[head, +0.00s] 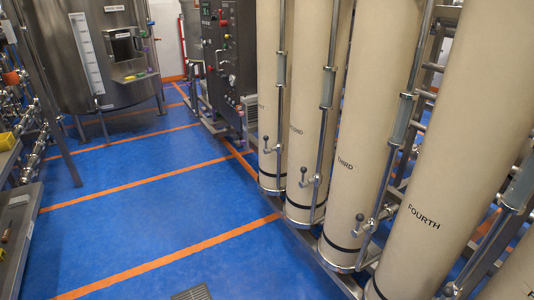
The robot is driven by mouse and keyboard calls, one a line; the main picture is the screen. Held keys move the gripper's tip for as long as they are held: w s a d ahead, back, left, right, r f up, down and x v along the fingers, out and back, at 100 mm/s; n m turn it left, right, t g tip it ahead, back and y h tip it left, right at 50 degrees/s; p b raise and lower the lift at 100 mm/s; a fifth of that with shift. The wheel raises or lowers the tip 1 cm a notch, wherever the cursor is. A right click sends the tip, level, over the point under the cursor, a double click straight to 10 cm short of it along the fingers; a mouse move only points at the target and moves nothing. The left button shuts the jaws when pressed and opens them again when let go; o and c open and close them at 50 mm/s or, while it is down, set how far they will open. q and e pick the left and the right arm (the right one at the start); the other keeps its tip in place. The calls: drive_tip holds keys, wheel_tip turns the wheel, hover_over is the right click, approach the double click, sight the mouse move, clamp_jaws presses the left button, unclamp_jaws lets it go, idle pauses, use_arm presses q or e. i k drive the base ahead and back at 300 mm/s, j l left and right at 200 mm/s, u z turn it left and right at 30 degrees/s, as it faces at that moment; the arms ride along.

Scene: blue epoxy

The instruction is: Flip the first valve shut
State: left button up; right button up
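The first valve (267,145) is a small metal valve with a short lever. It sits low on the pipe in front of the farthest beige column (268,80). Similar valves sit in front of the column marked SECOND (303,179) and the column marked THIRD (361,218). Neither of my grippers is in view.
A dark control panel (222,60) and a steel tank (85,50) stand at the back. A metal bench (20,225) is at left. The blue floor (150,205) between is clear, with orange lines and a drain grate (192,293).

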sight(267, 151)
drive_tip(key=i+j, duration=0.3)
drive_tip(key=i, duration=0.15)
drive_tip(key=i+j+u, duration=0.1)
drive_tip(key=i+j, duration=0.2)
drive_tip(key=i, duration=0.15)
drive_tip(key=i+j, duration=0.25)
drive_tip(key=i, duration=0.2)
drive_tip(key=i+j+u, duration=0.1)
drive_tip(key=i+j, duration=0.15)
drive_tip(key=i, duration=0.2)
drive_tip(key=i+j, duration=0.2)
drive_tip(key=i, duration=0.25)
